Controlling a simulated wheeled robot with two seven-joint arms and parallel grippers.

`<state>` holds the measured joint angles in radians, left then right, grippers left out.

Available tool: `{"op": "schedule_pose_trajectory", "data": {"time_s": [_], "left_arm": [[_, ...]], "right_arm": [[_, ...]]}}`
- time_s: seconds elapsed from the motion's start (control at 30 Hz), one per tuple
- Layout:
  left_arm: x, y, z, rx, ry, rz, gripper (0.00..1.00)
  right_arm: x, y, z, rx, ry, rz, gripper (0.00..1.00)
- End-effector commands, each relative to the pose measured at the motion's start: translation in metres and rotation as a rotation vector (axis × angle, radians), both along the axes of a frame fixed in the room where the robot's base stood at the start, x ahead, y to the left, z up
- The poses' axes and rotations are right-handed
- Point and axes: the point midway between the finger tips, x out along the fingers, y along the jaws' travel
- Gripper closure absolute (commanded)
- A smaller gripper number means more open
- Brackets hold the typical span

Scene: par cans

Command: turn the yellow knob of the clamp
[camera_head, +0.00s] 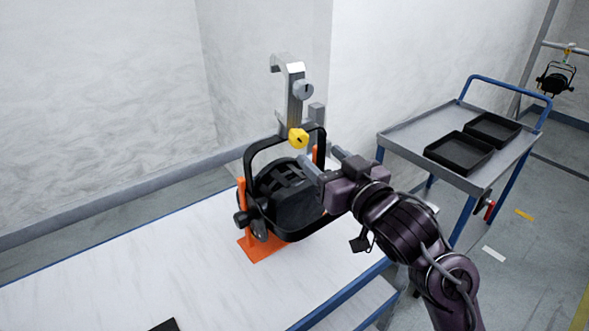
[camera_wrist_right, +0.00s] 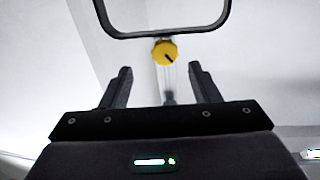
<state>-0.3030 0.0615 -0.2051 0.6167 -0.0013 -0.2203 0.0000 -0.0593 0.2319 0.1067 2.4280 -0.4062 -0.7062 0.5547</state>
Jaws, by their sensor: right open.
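The clamp (camera_head: 292,92) is a grey hook-shaped piece standing upright above the black par can (camera_head: 288,198). In the right wrist view the yellow knob (camera_wrist_right: 165,53) with a dark mark shows beyond and between the open fingers (camera_wrist_right: 160,85), just under the yoke's bar (camera_wrist_right: 165,33). My left gripper is not in view.
The can rests in an orange stand (camera_head: 258,246) on a white table (camera_head: 130,270) with a blue edge. A grey cart (camera_head: 405,136) with two black trays (camera_head: 459,152) stands at the right. Another par can (camera_head: 555,82) hangs at the far right. The table's left part is mostly clear.

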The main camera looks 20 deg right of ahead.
Motion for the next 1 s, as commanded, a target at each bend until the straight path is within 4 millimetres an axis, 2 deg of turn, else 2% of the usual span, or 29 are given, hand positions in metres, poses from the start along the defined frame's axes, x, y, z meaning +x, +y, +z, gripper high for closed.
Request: {"op": "schedule_pose_trajectory", "data": {"time_s": [0.03, 0.17, 0.33, 0.5, 0.63, 1.0], "left_arm": [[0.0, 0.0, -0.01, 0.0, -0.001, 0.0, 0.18], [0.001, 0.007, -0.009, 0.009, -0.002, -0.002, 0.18], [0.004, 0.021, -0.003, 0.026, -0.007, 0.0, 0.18], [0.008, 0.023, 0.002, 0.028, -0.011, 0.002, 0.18], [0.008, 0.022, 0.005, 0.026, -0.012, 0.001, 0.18], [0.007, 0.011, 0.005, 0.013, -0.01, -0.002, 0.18]], "right_arm": [[-0.003, 0.001, -0.004, -0.054, -0.016, -0.005, 0.44], [-0.001, 0.001, 0.001, -0.113, -0.029, -0.013, 0.44], [0.022, 0.006, 0.003, -0.113, -0.028, -0.012, 0.44], [0.05, 0.011, 0.003, -0.112, -0.026, -0.013, 0.44], [0.064, 0.014, 0.003, -0.11, -0.028, -0.012, 0.44], [0.071, 0.016, 0.001, -0.111, -0.026, -0.012, 0.44]]}}
